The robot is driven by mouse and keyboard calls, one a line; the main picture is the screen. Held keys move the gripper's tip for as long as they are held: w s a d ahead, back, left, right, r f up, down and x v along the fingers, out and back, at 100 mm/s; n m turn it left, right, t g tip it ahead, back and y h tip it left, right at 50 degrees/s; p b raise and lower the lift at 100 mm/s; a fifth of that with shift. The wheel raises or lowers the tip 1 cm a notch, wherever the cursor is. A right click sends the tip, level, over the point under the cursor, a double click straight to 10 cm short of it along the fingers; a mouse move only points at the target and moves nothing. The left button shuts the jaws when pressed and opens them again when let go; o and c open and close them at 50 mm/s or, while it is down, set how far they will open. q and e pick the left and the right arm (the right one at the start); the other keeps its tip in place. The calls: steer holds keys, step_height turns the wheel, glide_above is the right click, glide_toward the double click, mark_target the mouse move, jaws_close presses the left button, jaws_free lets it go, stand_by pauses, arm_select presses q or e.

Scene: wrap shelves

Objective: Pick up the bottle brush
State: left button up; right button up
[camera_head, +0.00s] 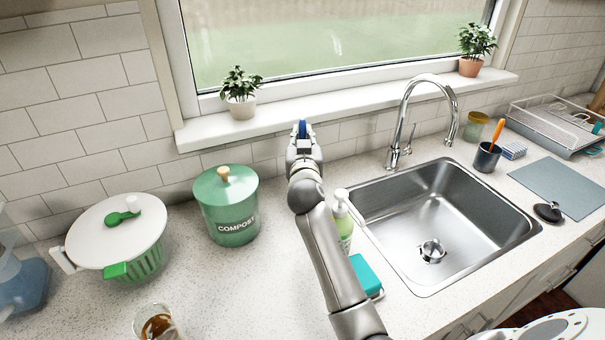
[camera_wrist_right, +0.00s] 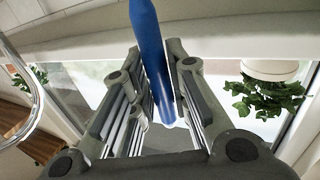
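The bottle brush shows as a blue handle (camera_head: 302,129) between the fingertips of my right gripper (camera_head: 301,140), behind the sink area near the window wall. In the right wrist view the smooth blue handle (camera_wrist_right: 150,50) runs between both fingers of the gripper (camera_wrist_right: 155,75), which are close against it on each side. No bristles are visible, so the brush end is hidden or out of frame. My right arm reaches forward over the counter. My left gripper is not in view.
A green compost bin (camera_head: 228,208) stands left of my arm. A soap bottle (camera_head: 342,218) and teal sponge (camera_head: 365,275) sit close on its right, beside the sink (camera_head: 440,215) and tall faucet (camera_head: 397,140).

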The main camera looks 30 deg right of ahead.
jaws_close()
